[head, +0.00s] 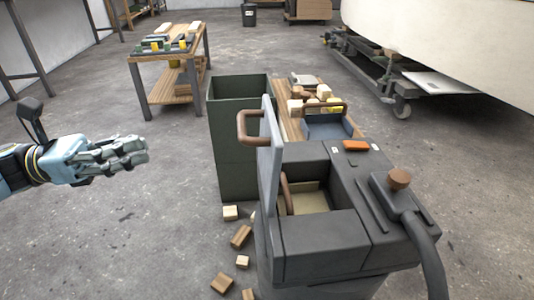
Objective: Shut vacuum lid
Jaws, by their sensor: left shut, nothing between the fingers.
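The vacuum (320,246) is a dark grey box-shaped machine at the right front. Its lid (269,158) is a light grey panel that stands upright along the left edge of the opening, with a brown handle (246,128) on its left face. The opening (309,201) is uncovered and shows a tan inside. My left gripper (143,150) is shut and empty, in the air to the left of the lid and apart from it. My right gripper is not in view.
A tall dark green bin (231,160) stands just behind the lid. Wood blocks (241,236) lie on the floor left of the vacuum. A hose (430,255) curves down at its right. A workbench (170,57) stands at the back left. The floor around my left gripper is clear.

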